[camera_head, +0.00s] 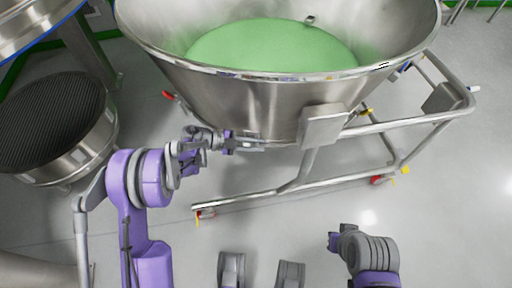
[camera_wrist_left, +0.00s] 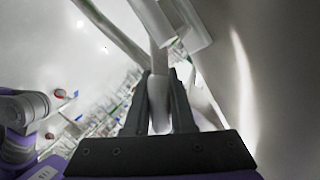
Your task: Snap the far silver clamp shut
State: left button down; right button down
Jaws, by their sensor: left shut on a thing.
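My left gripper (camera_head: 232,145) is at the near lower side of a large steel bowl (camera_head: 240,105). In the left wrist view, its two dark fingers (camera_wrist_left: 160,105) are shut on a pale silver lever-like piece (camera_wrist_left: 158,88). In the head view, the gripper hides most of this piece. I cannot tell whether it is the far silver clamp, or how far any clamp is closed. My right gripper (camera_head: 335,241) is low at the right, away from the bowl; its finger gap is unclear.
The bowl holds green material (camera_head: 270,45) and rests on a tubular steel frame (camera_head: 350,178) with castors. A dark ribbed round screen (camera_head: 50,118) stands at the left. Grey floor (camera_head: 450,225) is open at the lower right.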

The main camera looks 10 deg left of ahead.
pick_arm(q)
jog(key=shift+w+r+n+g+y, duration=0.35)
jog(key=shift+w+n+g, duration=0.15)
jog(key=shift+n, duration=0.5)
jog(key=shift+r, duration=0.1)
jog(key=c, duration=0.8)
grip_release()
jog(key=shift+o, duration=0.2)
jog(key=p+v, duration=0.1)
jog(key=v, duration=0.9)
jog(key=shift+a, duration=0.4)
jog(key=shift+s, duration=0.1)
